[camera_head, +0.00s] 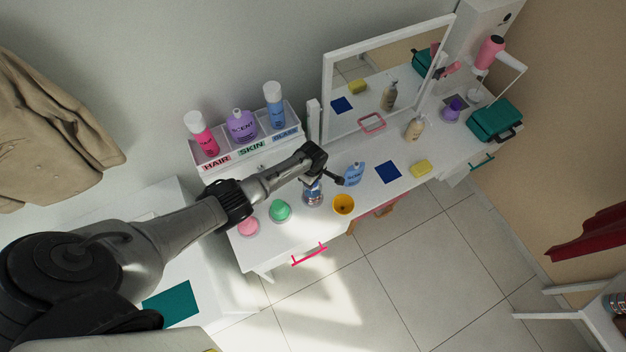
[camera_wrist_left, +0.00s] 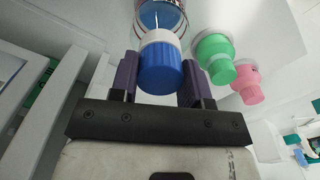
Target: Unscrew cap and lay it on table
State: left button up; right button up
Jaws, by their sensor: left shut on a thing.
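A clear bottle (camera_head: 313,198) with blue liquid stands on the white table (camera_head: 300,232). In the left wrist view the bottle (camera_wrist_left: 160,14) has a white neck and a blue cap (camera_wrist_left: 160,72). My left gripper (camera_head: 314,180) is over the bottle top; in the left wrist view the gripper (camera_wrist_left: 160,62) has its dark fingers on both sides of the cap, shut on it. The cap sits in line with the white neck; I cannot tell whether it is loose. The arm partly hides the cap in the head view. My right gripper is not in view.
A blue bottle (camera_head: 354,174) is to the right. A blue square (camera_head: 388,172) and yellow sponge (camera_head: 420,168) lie further right. A mirror (camera_head: 370,95) stands behind.

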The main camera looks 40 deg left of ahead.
pick_arm(q)
jog(key=o, duration=1)
jog(key=shift+c, duration=0.2)
jog(key=shift+c, duration=0.3)
jog(key=m, duration=0.2)
jog(key=shift+m, duration=0.4)
jog(key=m, duration=0.5)
jog(key=shift+m, duration=0.3)
jog(key=m, duration=0.5)
jog(key=shift+m, duration=0.3)
jog(key=m, duration=0.3)
jog(key=shift+b, duration=0.35)
